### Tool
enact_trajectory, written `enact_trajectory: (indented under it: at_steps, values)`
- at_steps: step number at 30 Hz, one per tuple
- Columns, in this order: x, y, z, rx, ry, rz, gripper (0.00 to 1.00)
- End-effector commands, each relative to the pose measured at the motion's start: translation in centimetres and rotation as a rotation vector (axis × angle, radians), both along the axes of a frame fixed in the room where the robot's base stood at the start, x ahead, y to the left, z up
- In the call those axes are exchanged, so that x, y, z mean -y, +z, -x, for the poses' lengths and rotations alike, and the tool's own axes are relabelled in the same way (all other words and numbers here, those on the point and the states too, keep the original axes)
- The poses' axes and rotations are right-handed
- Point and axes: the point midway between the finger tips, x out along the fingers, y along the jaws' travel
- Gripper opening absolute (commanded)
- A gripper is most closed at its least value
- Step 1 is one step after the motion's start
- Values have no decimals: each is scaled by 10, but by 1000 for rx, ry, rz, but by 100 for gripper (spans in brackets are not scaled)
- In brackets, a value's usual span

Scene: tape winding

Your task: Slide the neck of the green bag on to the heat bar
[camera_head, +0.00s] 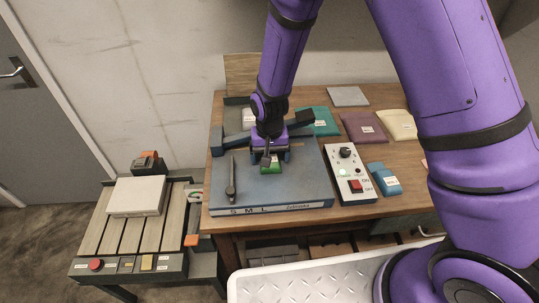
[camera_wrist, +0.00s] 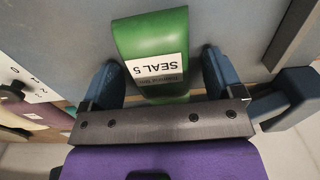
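The small green bag (camera_head: 271,168) lies on the blue-grey sealer plate (camera_head: 300,185), near its middle. In the wrist view the green bag (camera_wrist: 150,40) carries a white "SEAL 5" label. My gripper (camera_head: 270,156) is directly over the bag, pointing down. In the wrist view my gripper's blue fingers (camera_wrist: 158,70) stand apart on either side of the bag, with a gap visible at the right finger. A dark bar (camera_head: 237,139) crosses the back of the plate, partly hidden by my gripper; I cannot tell for sure that it is the heat bar.
A dark lever-like piece (camera_head: 232,180) lies on the plate's left. A control box (camera_head: 350,175) with a knob and red switch and a blue bag (camera_head: 384,178) are at the right. Teal (camera_head: 320,121), purple (camera_head: 364,127) and cream (camera_head: 396,124) bags lie behind. A slatted conveyor (camera_head: 125,235) stands left.

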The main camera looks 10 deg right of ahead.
Motion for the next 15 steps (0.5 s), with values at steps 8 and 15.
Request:
enact_trajectory:
  at_steps: [8, 15]
  values:
    - [0, 3, -7, 16, -3, -4, 91]
    - [0, 23, -8, 22, -4, -7, 91]
